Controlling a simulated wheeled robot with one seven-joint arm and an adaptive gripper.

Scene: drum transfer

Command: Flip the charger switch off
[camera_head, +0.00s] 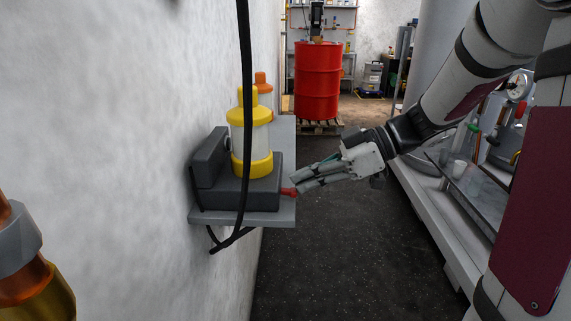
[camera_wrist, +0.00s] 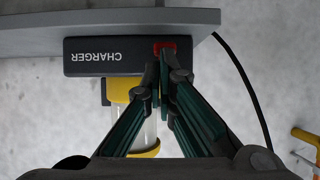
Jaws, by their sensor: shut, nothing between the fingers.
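The charger (camera_head: 235,190) is a dark grey box on a small wall shelf, in the left-middle of the head view. In the wrist view its front face (camera_wrist: 92,57) reads "CHARGER" upside down. Its switch is a red lever (camera_head: 288,192) on the front side, also seen as a red patch in the wrist view (camera_wrist: 164,47). My gripper (camera_head: 296,183) is shut and empty, its fingertips right at the red switch. In the wrist view the fingertips (camera_wrist: 160,68) partly overlap the switch. I cannot tell whether they touch it or which way it is set.
A yellow-capped clear canister (camera_head: 252,135) stands in the charger, with an orange-capped one (camera_head: 264,90) behind. The grey shelf (camera_head: 240,217) juts from the wall, and a black cable (camera_head: 246,60) hangs in front. A red drum (camera_head: 318,80) stands on a pallet farther back. The dark floor between is clear.

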